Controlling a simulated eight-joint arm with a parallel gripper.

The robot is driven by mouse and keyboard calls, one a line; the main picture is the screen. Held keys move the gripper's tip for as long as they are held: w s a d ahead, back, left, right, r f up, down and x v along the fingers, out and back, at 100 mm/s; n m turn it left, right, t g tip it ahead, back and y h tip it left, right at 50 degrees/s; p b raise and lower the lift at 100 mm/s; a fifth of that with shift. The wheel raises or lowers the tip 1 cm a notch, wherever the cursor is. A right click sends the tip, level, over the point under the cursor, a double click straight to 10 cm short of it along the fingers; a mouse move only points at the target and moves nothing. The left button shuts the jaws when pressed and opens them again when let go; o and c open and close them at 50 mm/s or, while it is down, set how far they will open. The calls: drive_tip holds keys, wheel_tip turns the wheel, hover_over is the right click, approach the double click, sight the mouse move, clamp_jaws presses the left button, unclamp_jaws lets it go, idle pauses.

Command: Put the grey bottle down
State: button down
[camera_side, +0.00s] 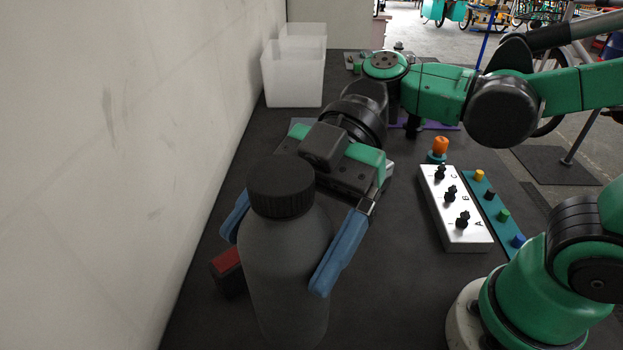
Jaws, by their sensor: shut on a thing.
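The grey bottle (286,260) is dark with a black ribbed cap (281,187) and is upright in the near part of the side view. My gripper (283,258) has its blue fingers on either side of the bottle's body and is shut on it. The bottle's base reaches the bottom of the picture, so I cannot tell clearly whether it touches the dark table (412,290).
A red and black block (227,270) lies just left of the bottle, close to the wall. White bins (294,72) stand at the back left. A white switch box (455,209) and a teal button strip (494,208) lie to the right, with an orange-topped item (440,147) behind.

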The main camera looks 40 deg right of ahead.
sight(272, 342)
drive_tip(key=shift+f, duration=5.05)
unclamp_jaws()
drive_tip(key=w+d+r+m+t+h, duration=0.1)
drive_tip(key=w+d+m+t+h, duration=0.1)
drive_tip(key=d+m, duration=0.4)
drive_tip(key=w+d+r+m+t+h, duration=0.1)
drive_tip(key=w+d+m+t+h, duration=0.2)
drive_tip(key=d+m+t+h, duration=0.2)
drive_tip(key=w+d+m+t+h, duration=0.3)
drive_tip(key=d+m+h, duration=0.3)
drive_tip(key=d+m, duration=0.3)
drive_tip(key=shift+w+r+m, duration=0.15)
drive_tip(key=shift+r+m, duration=0.15)
drive_tip(key=shift+r, duration=0.1)
drive_tip(key=shift+d, duration=0.1)
